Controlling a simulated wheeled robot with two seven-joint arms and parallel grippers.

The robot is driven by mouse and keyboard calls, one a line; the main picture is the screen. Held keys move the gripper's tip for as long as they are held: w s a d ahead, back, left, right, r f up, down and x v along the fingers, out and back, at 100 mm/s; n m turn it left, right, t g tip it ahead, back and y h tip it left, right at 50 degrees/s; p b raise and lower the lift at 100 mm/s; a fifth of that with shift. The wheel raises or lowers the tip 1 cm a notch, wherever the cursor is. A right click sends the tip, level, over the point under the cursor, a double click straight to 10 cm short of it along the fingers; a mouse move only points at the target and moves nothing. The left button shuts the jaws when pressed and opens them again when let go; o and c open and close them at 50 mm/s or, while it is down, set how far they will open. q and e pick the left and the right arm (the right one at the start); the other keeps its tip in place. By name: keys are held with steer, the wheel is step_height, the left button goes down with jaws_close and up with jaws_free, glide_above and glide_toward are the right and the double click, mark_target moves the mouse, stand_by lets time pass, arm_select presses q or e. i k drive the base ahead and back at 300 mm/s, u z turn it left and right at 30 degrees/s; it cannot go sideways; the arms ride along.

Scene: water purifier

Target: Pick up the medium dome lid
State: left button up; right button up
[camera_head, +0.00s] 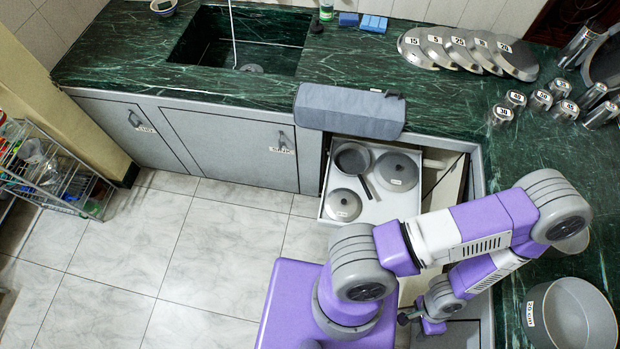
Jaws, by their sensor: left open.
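Two round grey lids lie in the open white drawer below the counter. The larger lid (396,172) is at the drawer's back right and the smaller lid (343,205) at its front left. Both carry small white labels too small to read, so I cannot tell which is the medium dome lid. My left gripper (405,319) is low at the bottom, right of centre, beyond the drawer's front right. It is open and mostly hidden under its own arm, apart from both lids. My right gripper is not in view.
A dark pan (352,158) lies beside the lids, its handle between them. A large pot (570,315) stands on the right counter. Several numbered flat lids (467,49) and weights (541,100) occupy the back right.

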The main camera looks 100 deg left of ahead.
mark_target(342, 204)
steer(key=u, duration=2.95)
